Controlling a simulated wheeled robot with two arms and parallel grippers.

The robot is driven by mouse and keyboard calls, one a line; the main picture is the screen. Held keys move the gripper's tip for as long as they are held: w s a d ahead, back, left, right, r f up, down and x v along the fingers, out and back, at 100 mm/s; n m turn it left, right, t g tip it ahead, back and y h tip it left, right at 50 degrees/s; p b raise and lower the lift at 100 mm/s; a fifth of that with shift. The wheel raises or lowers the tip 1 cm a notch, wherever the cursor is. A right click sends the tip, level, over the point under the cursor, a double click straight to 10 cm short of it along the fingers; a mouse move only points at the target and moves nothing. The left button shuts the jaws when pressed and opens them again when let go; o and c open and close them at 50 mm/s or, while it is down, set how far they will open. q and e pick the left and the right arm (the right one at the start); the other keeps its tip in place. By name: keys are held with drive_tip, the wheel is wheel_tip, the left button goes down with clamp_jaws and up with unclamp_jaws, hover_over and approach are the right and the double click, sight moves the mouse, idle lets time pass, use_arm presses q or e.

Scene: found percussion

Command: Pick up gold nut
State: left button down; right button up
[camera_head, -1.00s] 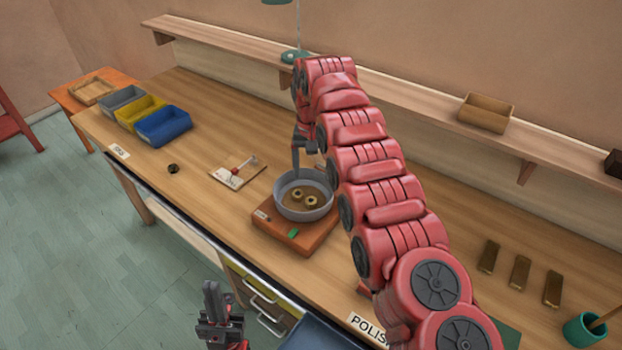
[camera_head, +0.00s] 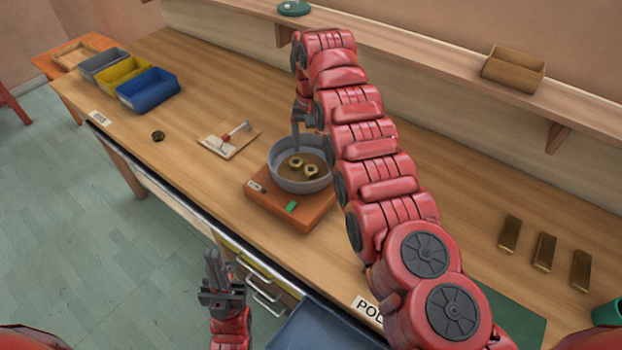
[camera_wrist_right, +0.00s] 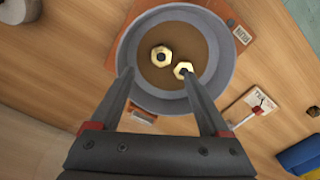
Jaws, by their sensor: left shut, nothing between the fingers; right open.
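Two gold nuts lie in a round grey bowl (camera_head: 300,183) with a brown bottom. In the head view they are one gold nut (camera_head: 296,162) and, to its right, a second gold nut (camera_head: 311,171). They also show in the right wrist view, one at the left (camera_wrist_right: 161,56) and one at the right (camera_wrist_right: 183,70). My right gripper (camera_wrist_right: 158,78) is open above the bowl's edge, its fingers pointing to the bowl with the nuts between or just beyond the tips. My left gripper (camera_head: 212,262) is shut and empty, in front of the bench.
The bowl stands on an orange base (camera_head: 262,200) with a green mark. To its left are a white card with a red-tipped tool (camera_head: 228,138) and a small dark nut (camera_head: 158,136). Grey, yellow and blue bins (camera_head: 148,92) stand farther left. Gold bars (camera_head: 545,250) lie at right.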

sight(311, 170)
drive_tip(key=shift+s+f+p, duration=0.1)
drive_tip(key=shift+f+p, duration=0.55)
drive_tip(key=shift+f, duration=0.65)
drive_tip(key=shift+s+f+p, duration=0.1)
drive_tip(key=shift+f+p, duration=0.45)
drive_tip(key=shift+p, duration=0.15)
wheel_tip(311, 170, down, 3)
drive_tip(key=shift+s+a+f+p, duration=0.15)
drive_tip(key=shift+f+p, duration=0.05)
drive_tip(key=shift+p, duration=0.75)
drive_tip(key=shift+f, duration=0.2)
clamp_jaws()
